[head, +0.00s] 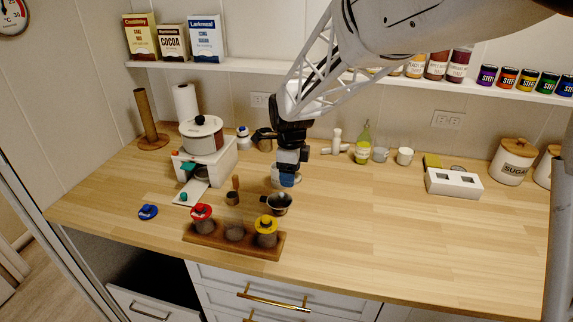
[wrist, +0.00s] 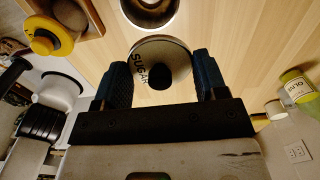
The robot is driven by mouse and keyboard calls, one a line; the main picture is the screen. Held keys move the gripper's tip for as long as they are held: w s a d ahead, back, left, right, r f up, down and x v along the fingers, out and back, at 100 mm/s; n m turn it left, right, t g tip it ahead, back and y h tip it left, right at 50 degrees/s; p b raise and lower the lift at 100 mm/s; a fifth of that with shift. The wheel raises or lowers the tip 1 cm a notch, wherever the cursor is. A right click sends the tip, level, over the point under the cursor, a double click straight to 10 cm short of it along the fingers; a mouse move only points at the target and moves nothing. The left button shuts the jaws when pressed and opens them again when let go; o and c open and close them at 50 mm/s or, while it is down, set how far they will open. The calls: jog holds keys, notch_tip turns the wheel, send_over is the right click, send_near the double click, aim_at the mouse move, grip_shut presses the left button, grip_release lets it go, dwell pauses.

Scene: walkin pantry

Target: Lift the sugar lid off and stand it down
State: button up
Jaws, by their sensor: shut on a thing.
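My gripper (wrist: 163,85) is low over the middle of the counter, pointing down. Its two blue fingers stand on either side of a round pale lid (wrist: 176,55) lettered SUGAR, with a black knob (wrist: 160,77). The gripper is shut on this lid. In the head view, my gripper (head: 287,180) largely hides the pale thing at its fingertips, and I cannot tell what lies beneath it.
A metal cup (head: 279,208) stands just in front of my gripper. A wooden rack (head: 215,242) holds jars, with red and yellow lids on the outer ones. A blue lid (head: 148,212) lies to the left. A white machine (head: 215,160) stands behind left.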

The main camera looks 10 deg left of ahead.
jog(key=shift+s+d+r, duration=0.1)
jog(key=shift+s+d, duration=0.3)
jog(key=shift+s, duration=0.35)
jog(key=shift+s+d+r, duration=0.1)
jog(key=shift+s+d, duration=0.3)
jog(key=shift+s, duration=0.35)
jog(key=shift+r, duration=0.15)
jog(key=shift+r, duration=0.75)
jog(key=shift+r, duration=0.55)
jog(key=w+d+n, duration=1.8)
jog(key=w+d, duration=1)
jog(key=d, duration=0.4)
jog(key=shift+r, duration=0.35)
jog(key=shift+a, duration=0.15)
